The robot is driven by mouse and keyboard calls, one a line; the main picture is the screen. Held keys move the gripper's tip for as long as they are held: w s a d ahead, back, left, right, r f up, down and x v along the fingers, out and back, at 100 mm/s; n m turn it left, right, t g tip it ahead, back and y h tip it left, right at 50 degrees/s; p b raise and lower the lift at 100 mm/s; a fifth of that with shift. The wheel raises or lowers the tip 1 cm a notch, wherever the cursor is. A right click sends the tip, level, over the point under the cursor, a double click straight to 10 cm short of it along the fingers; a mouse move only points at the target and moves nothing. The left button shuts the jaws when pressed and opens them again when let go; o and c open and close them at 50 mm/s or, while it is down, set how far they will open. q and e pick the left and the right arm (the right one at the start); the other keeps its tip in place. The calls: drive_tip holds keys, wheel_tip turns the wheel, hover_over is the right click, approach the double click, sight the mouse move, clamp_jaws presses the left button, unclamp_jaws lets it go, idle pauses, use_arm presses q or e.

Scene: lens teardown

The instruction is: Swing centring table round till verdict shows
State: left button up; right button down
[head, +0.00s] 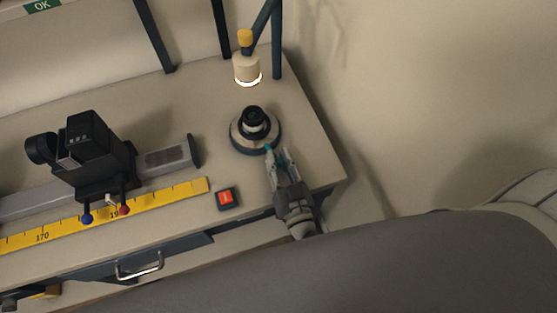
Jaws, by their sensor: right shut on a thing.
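The centring table (242,143) is a round, pale and dark turntable near the bench's right end. A black lens part (254,119) sits upright on it. A small teal handle (267,148) shows at its front right rim. My right gripper (279,157) reaches in from below right and is shut on this handle; the fingers partly hide it. A green sign reading OK (42,5) is cut off at the top left edge. My left gripper is out of view.
A black instrument (95,152) stands on a rail at left, behind a yellow ruler (150,202). A red button box (227,198) sits at the bench front. The bench's right edge is close.

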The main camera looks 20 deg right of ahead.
drive_tip(key=shift+w+d+n+y, duration=0.3)
drive_tip(key=shift+d+n+y, duration=0.55)
drive_tip(key=shift+y, duration=0.45)
drive_tip(key=c, duration=1.2)
unclamp_jaws()
wheel_tip(320, 180, up, 10)
